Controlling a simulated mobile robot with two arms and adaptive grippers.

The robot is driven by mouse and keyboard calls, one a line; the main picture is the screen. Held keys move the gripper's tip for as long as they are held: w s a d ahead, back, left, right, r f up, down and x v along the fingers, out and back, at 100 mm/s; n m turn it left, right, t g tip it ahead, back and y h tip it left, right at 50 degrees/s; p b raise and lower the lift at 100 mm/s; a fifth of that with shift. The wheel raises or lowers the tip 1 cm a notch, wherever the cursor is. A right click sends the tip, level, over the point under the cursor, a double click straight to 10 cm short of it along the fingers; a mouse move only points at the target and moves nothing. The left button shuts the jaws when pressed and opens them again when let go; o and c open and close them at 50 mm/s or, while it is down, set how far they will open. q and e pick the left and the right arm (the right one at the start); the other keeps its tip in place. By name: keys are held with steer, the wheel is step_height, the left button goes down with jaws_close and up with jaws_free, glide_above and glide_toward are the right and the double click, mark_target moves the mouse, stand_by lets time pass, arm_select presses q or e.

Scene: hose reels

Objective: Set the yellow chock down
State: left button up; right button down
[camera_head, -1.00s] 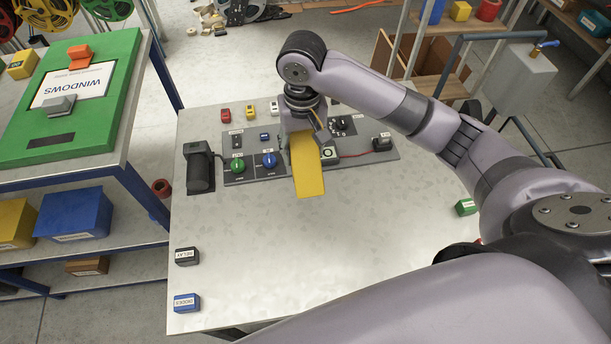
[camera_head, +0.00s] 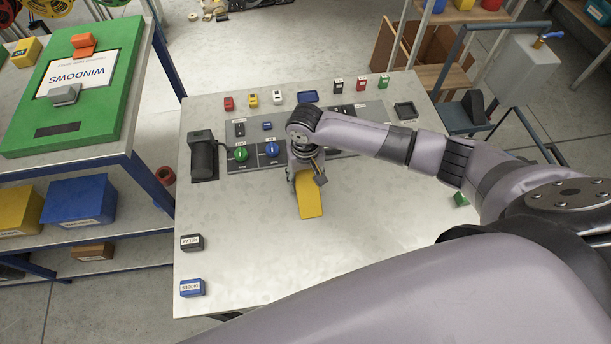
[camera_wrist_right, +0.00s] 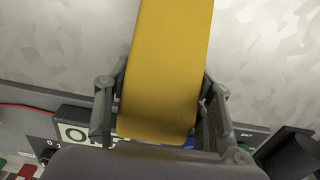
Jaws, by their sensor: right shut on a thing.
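The yellow chock (camera_head: 310,201) is in my right gripper (camera_head: 306,178), above the grey metal table (camera_head: 390,225) near its middle. In the right wrist view the chock (camera_wrist_right: 166,75) runs up the picture between the two fingers of the gripper (camera_wrist_right: 160,112), which are shut on it. I cannot tell whether the chock's far end touches the table. The wrist and forearm hide part of the panel behind. My left gripper is not in view.
A panel with a green knob (camera_head: 240,153) and a blue knob (camera_head: 272,149) lies just behind the chock. A dark cylinder device (camera_head: 203,157) stands at left. Relay (camera_head: 192,242) and diodes (camera_head: 192,287) blocks sit at the front left. The table's front middle is clear.

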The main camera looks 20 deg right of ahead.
steer(key=shift+a+f, duration=0.1)
steer(key=c, duration=1.2)
jaws_free()
steer(key=o, duration=0.5)
